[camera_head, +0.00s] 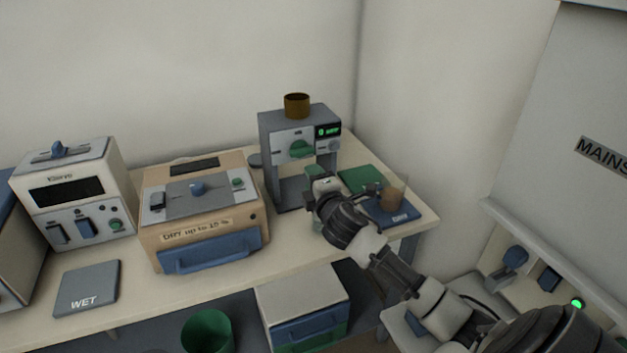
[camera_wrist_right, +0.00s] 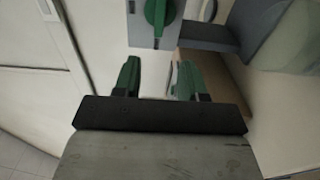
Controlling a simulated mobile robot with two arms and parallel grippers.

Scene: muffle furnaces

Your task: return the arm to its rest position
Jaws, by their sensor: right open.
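My right arm reaches in from the lower right of the head view. Its gripper (camera_head: 315,175) is in front of the grey machine (camera_head: 270,160) with the green knob, partly covering the machine's lower opening. In the right wrist view the two green fingers of the gripper (camera_wrist_right: 157,80) stand apart with nothing between them. The machine's green knob (camera_wrist_right: 158,12) shows beyond the fingertips, apart from them. My left gripper is not in view.
A blue DRY mat (camera_head: 404,216), a green mat (camera_head: 360,178) and a small brown cup (camera_head: 397,198) are close beside the arm. A tan box machine (camera_head: 205,235), a cream machine (camera_head: 80,200) and a grey WET mat (camera_head: 88,285) are left. A wall panel (camera_head: 560,140) bounds the right.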

